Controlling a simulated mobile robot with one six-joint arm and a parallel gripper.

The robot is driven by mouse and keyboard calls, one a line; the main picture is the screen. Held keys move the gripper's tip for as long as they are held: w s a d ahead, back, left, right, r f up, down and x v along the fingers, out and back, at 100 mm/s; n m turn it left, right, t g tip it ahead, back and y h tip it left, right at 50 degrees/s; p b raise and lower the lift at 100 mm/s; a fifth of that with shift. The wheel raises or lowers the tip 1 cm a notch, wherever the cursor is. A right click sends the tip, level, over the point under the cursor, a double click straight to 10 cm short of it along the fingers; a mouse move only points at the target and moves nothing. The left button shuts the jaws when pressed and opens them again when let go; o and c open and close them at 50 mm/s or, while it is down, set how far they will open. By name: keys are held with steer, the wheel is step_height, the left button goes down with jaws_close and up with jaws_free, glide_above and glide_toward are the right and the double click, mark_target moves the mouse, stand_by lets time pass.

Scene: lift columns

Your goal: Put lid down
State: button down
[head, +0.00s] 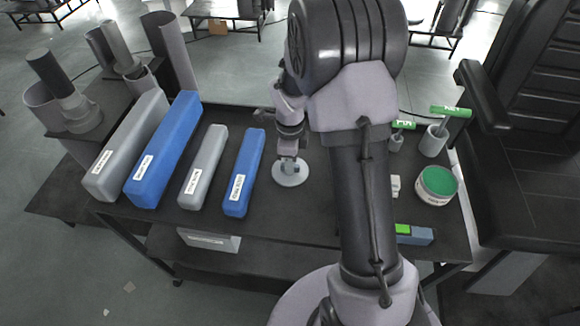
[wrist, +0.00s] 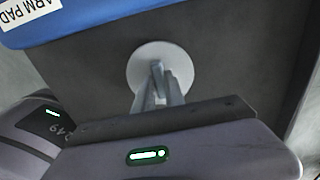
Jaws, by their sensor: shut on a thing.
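The lid (head: 290,176) is a light grey disc low at or just above the dark table top, right of the short blue pad. It also shows as a pale disc in the wrist view (wrist: 141,67). My gripper (head: 289,160) is above it, with its fingers (wrist: 158,84) shut on the lid's small middle knob. The fingers hide most of the knob. I cannot tell whether the lid touches the table.
Blue pads (head: 243,172) and grey pads (head: 203,166) lie in a row to the left. A tub with a green top (head: 437,184) and a cup with a green-tagged tool (head: 434,141) stand at the right. Bare table surrounds the lid.

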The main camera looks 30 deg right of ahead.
steer(key=c, duration=1.8)
jaws_free()
steer(key=shift+f, duration=0.2)
steer(key=o, duration=0.4)
steer(key=shift+r, duration=0.1)
